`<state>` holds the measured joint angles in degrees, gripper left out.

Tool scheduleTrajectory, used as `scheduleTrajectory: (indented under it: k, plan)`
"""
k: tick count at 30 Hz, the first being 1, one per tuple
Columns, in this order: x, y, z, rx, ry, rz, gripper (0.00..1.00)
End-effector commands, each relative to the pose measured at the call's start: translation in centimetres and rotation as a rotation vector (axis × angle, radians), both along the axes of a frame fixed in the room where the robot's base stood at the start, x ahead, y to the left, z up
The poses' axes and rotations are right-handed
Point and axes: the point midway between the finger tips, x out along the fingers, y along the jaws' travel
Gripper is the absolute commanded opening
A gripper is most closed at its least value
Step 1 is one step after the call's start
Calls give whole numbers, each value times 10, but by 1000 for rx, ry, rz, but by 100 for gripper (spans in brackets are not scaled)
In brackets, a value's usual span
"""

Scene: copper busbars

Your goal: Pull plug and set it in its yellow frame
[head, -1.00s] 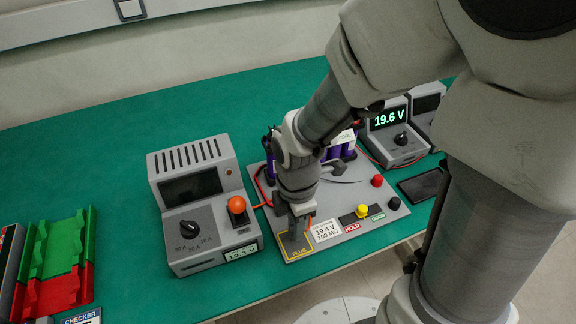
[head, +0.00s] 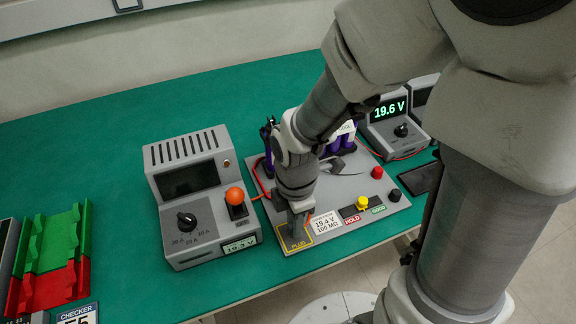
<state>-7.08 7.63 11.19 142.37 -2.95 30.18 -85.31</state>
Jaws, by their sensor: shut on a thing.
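My gripper (head: 297,222) points down over the front left corner of the grey board (head: 345,222). It is shut on the plug, which the fingers mostly hide; a small orange piece shows beside them. The yellow frame (head: 309,239), a square outline marked PLUG, lies directly under and around the fingertips. A grey block shape fills much of the frame's inside, and I cannot tell finger from plug there. I cannot tell whether the plug touches the board.
A grey load box (head: 186,232) with an orange knob (head: 235,196) stands close to the left. Purple cells (head: 346,137) and a meter reading 19.6 V (head: 394,122) stand behind. Yellow (head: 361,203), red (head: 377,172) and black (head: 394,195) knobs sit to the right. Green table is clear at back left.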

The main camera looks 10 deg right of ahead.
Motion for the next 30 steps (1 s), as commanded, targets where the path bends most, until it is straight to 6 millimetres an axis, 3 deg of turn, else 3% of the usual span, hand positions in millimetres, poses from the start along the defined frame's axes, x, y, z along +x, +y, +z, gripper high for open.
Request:
scheduleTrajectory:
  k: [10,11,16,25,30]
  plan:
    - [0,0,-4,0,1,0,0]
    - [0,0,-4,0,1,0,28]
    - [0,0,-4,0,1,0,59]
    - [0,0,-3,0,1,0,60]
    - [0,0,8,0,1,0,60]
